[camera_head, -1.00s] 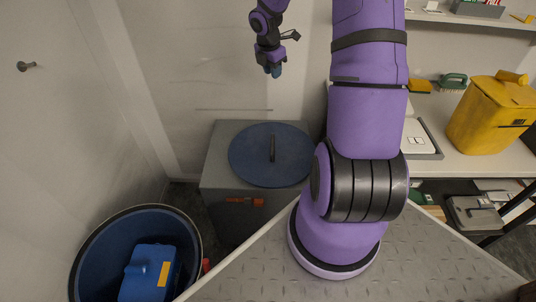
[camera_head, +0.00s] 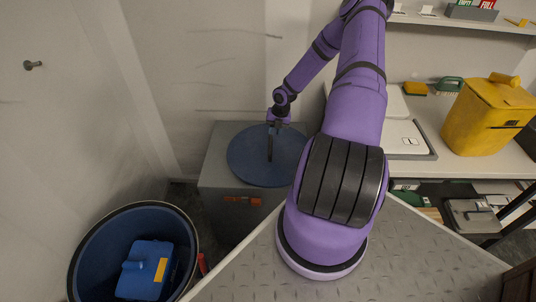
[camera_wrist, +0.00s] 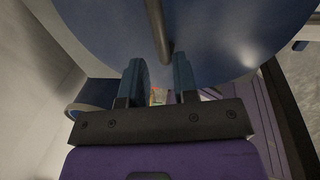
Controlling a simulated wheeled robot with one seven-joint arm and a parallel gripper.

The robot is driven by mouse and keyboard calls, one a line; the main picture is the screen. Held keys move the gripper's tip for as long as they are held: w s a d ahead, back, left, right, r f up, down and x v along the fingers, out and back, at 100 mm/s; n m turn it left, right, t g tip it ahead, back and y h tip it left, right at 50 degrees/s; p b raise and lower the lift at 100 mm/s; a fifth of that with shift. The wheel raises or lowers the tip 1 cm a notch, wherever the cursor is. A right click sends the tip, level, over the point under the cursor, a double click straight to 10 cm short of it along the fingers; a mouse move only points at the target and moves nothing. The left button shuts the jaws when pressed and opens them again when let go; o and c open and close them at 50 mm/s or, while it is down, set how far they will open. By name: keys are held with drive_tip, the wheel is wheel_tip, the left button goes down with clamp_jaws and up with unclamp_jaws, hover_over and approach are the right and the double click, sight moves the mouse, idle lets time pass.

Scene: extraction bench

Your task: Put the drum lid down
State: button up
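The drum lid (camera_head: 245,160) is a round blue disc with a dark bar handle (camera_head: 270,148), lying flat on top of a grey cabinet (camera_head: 215,170). In the wrist view the lid (camera_wrist: 225,30) fills the top, with its handle (camera_wrist: 157,25) running down towards the space between my fingers. My gripper (camera_head: 274,124) is at the far end of the handle. In the wrist view my gripper (camera_wrist: 160,75) has its two blue fingers apart, with a visible gap and nothing clamped. The open blue drum (camera_head: 85,240) stands at the lower left.
A blue box with a yellow label (camera_head: 145,270) sits inside the drum. A yellow bin (camera_head: 490,118), a green brush (camera_head: 449,84) and a white flat device (camera_head: 405,138) are on the bench at right. A white wall is close behind the cabinet.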

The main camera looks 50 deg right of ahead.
sight(271, 142)
drive_tip(key=f, duration=0.3)
drive_tip(key=w+a+f, duration=0.1)
drive_tip(key=f, duration=0.6)
drive_tip(key=shift+w+a+f, duration=0.25)
drive_tip(key=shift+w+f, duration=0.05)
drive_tip(key=shift+w, duration=0.05)
drive_tip(key=shift+c, duration=0.3)
clamp_jaws()
